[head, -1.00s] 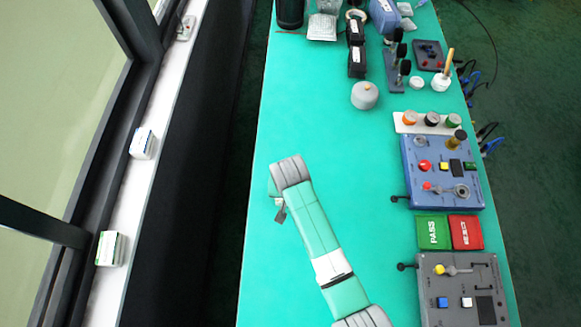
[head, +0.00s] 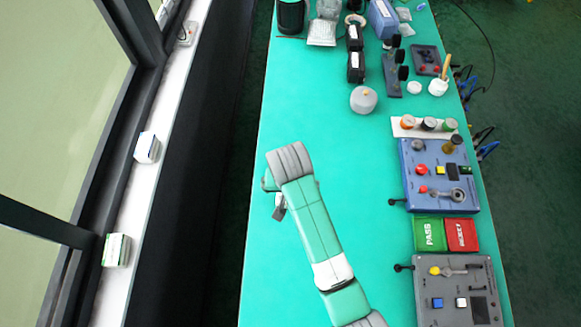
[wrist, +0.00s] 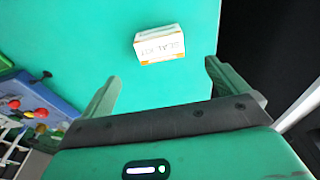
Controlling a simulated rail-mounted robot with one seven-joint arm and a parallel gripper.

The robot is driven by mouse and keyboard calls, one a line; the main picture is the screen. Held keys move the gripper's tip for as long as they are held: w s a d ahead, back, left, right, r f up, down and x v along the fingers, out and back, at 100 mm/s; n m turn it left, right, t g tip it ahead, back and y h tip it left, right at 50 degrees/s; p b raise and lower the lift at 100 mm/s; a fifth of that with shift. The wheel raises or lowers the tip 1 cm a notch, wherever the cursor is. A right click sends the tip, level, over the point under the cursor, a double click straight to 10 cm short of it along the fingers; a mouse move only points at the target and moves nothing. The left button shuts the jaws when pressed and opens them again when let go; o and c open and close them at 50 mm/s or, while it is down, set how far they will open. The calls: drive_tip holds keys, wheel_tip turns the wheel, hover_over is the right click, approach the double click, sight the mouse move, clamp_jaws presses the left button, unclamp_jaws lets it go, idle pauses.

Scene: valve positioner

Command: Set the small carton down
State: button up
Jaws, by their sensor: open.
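A small white carton (wrist: 159,44) with orange edges and printed lettering rests on the green table top in the wrist view. My gripper (wrist: 164,88) is open, its two fingers spread wide. The carton lies beyond the fingertips, between their lines, and neither finger touches it. In the head view my gripper (head: 279,208) is mostly hidden under my arm over the left part of the table, and I cannot see this carton there.
Two other small boxes, an upper one (head: 146,147) and a lower one (head: 116,249), stand on the white window sill. Control panels (head: 440,175) and PASS/REJECT pads (head: 446,235) line the table's right side. A grey round pot (head: 363,99) stands beyond my arm. The middle is clear.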

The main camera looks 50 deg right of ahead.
drive_tip(key=shift+r, duration=0.6)
drive_tip(key=w+a+r+n+t+h, duration=0.15)
drive_tip(key=w+a+r+t, duration=0.3)
drive_tip(key=r, duration=0.55)
drive_tip(key=w+a+r+n+t, duration=0.25)
drive_tip(key=w+r, duration=0.35)
drive_tip(key=r, duration=0.4)
drive_tip(key=w+a+r+n+t+h, duration=0.15)
drive_tip(key=w+a+r+t, duration=0.3)
drive_tip(key=r, duration=0.55)
drive_tip(key=s+a+r+n+t+y, duration=0.1)
drive_tip(key=s+a+r+t, duration=0.3)
drive_tip(key=r, duration=0.6)
drive_tip(key=s+a+r+n+t+y, duration=0.2)
drive_tip(key=s+a+r+t, duration=0.2)
drive_tip(key=r, duration=0.6)
drive_tip(key=s+a+r+n+t+y, duration=0.1)
drive_tip(key=s+a+r+t, duration=0.3)
drive_tip(key=r, duration=0.6)
drive_tip(key=shift+s+a+n, duration=0.35)
drive_tip(key=shift+a+n, duration=0.3)
drive_tip(key=shift+a, duration=0.35)
